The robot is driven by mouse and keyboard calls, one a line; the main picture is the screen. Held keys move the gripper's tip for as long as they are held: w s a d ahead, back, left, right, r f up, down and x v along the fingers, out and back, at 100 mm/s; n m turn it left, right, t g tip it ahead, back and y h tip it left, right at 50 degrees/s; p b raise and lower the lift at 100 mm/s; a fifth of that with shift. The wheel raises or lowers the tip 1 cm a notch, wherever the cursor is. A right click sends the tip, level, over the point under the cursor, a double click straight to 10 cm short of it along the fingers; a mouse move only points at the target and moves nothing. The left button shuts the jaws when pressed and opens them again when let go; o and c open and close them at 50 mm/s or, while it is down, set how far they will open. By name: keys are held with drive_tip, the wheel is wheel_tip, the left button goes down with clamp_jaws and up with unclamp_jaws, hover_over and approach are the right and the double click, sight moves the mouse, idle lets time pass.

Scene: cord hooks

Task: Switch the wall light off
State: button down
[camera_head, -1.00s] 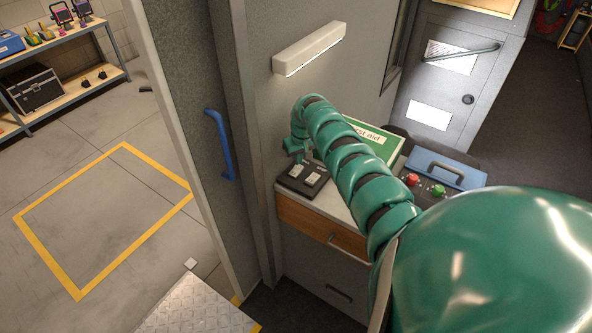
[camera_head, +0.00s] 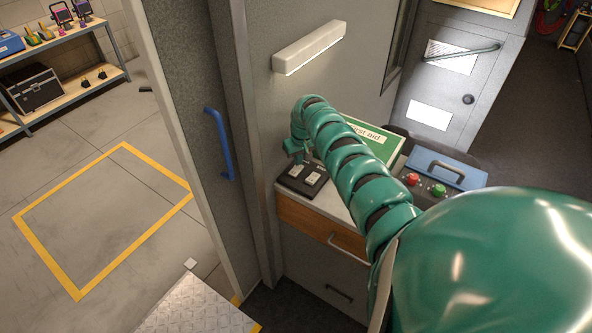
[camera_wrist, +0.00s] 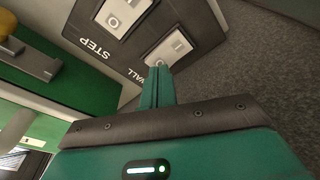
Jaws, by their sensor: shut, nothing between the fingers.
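The wall light (camera_head: 310,47) is a pale bar on the grey wall, with a bright lower edge. Below it, a dark switch box (camera_head: 310,183) with two white rockers lies on the cabinet top. In the wrist view the rocker labelled WALL (camera_wrist: 171,48) is close in front of my fingertips, and the rocker labelled STEP (camera_wrist: 121,14) is farther up and left. My gripper (camera_wrist: 159,72) is shut and empty, its tips at the lower edge of the WALL rocker. I cannot tell whether they touch it. My gripper (camera_head: 297,157) also shows above the box in the head view.
A green first aid box (camera_head: 376,143) stands behind my arm. A control box with red and green buttons (camera_head: 425,183) and a blue lidded case (camera_head: 447,168) are to the right. A door edge with a blue handle (camera_head: 219,145) is at left.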

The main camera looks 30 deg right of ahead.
drive_tip(key=shift+f+b, duration=0.35)
drive_tip(key=shift+f, duration=0.2)
drive_tip(key=shift+r, duration=0.1)
drive_tip(key=shift+r+p, duration=3.35)
drive_tip(key=shift+r, duration=0.1)
